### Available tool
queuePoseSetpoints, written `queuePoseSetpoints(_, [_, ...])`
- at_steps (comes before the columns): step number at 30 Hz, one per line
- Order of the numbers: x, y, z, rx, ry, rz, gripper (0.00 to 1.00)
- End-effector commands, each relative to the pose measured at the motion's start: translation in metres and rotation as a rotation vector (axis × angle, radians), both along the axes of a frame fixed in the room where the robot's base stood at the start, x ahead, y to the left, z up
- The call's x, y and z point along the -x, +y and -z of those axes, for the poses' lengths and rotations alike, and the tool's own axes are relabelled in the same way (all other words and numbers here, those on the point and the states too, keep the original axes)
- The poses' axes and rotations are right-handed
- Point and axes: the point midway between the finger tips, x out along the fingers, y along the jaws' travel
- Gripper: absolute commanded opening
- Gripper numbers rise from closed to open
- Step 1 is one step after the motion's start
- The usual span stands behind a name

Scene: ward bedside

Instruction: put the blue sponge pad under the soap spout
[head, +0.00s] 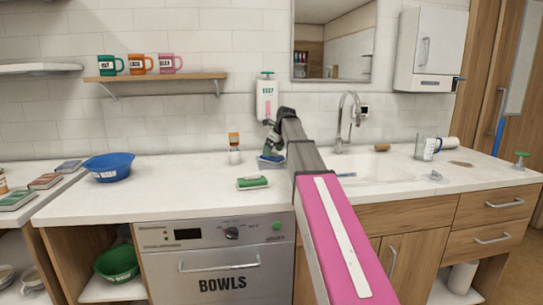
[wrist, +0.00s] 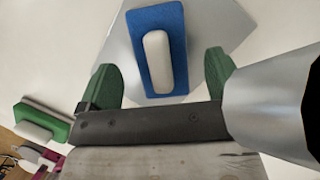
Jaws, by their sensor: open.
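The blue sponge pad (wrist: 178,18), with a white grip on top, lies in the wrist view on a pale grey, angular patch on the counter. In the head view the blue pad (head: 270,159) shows small below my gripper, partly covered. My gripper (wrist: 162,76) is open, its two green fingertips apart on either side of the pad's near end. Nothing is clearly held. In the head view my gripper (head: 272,147) is low over the counter, below the white wall soap dispenser (head: 266,90) with a pink panel. The spout itself is hard to make out.
A green pad (head: 252,183) lies nearer on the counter, and an orange-capped bottle (head: 234,150) stands left of my gripper. A blue bowl (head: 108,168) is at far left. The tap (head: 346,115) and sink are right. A grey cylinder (wrist: 270,100) fills the wrist view's right side.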

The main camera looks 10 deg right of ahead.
Motion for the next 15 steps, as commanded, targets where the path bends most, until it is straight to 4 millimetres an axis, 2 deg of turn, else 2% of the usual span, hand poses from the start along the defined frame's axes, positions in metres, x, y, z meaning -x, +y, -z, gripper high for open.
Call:
queuePoseSetpoints(1, [0.003,-0.003,-0.011,0.0,-0.003,0.001,0.9])
queuePoseSetpoints(6, [0.012,-0.012,-0.044,0.0,-0.003,0.001,0.9])
queuePoseSetpoints(12, [0.02,-0.02,-0.071,0.0,-0.001,0.0,0.9])
queuePoseSetpoints(15, [0.023,-0.023,-0.078,0.0,0.0,0.0,0.9])
